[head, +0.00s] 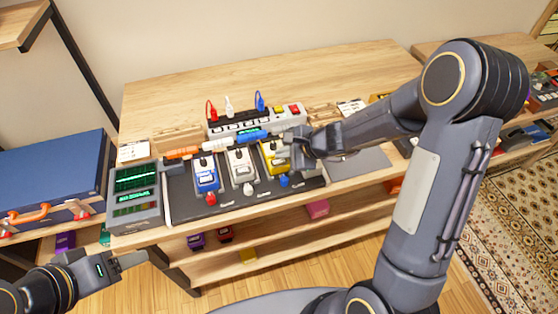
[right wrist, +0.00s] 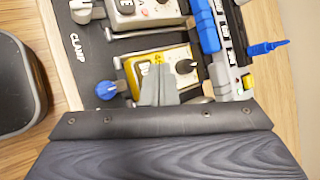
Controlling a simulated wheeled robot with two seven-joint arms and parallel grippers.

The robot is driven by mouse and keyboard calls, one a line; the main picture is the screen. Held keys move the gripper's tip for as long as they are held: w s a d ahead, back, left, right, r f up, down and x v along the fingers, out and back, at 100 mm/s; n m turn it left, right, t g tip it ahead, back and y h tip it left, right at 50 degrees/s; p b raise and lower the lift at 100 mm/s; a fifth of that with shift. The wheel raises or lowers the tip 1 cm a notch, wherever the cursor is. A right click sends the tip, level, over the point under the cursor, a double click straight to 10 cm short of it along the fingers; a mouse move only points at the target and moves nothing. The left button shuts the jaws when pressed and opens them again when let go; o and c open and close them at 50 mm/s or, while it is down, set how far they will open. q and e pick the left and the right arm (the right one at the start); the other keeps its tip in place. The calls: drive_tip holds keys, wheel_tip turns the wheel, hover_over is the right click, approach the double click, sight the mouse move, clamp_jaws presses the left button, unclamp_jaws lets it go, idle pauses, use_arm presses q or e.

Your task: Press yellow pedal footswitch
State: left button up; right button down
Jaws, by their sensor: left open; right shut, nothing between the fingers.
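The yellow pedal (head: 268,148) is the rightmost of three pedals on a dark board (head: 225,206) on the wooden table. It also shows in the right wrist view (right wrist: 180,54), with a black knob and a blue knob beside it. My right gripper (head: 289,161) is shut and empty at the yellow pedal. In the right wrist view its grey fingers (right wrist: 158,88) lie over the pedal and hide its middle, including the footswitch. I cannot tell whether they touch it. My left gripper (head: 140,260) is open and empty, low at the left, in front of the table.
A blue pedal (head: 206,176) and a white pedal (head: 241,166) stand left of the yellow one. A power strip (head: 225,126) with plugs lies behind them. A grey device with green screens (head: 135,196) stands at the left. The table's back is clear.

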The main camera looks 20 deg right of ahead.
sight(283, 162)
drive_tip(key=shift+f+b, duration=0.4)
drive_tip(key=shift+f+b, duration=0.45)
drive_tip(key=shift+b, duration=0.15)
idle(0.6)
idle(0.3)
drive_tip(key=shift+r+p, duration=0.75)
drive_tip(key=shift+r, duration=0.1)
wheel_tip(283, 162, up, 5)
drive_tip(key=p, duration=0.4)
drive_tip(key=shift+r, duration=0.1)
idle(0.5)
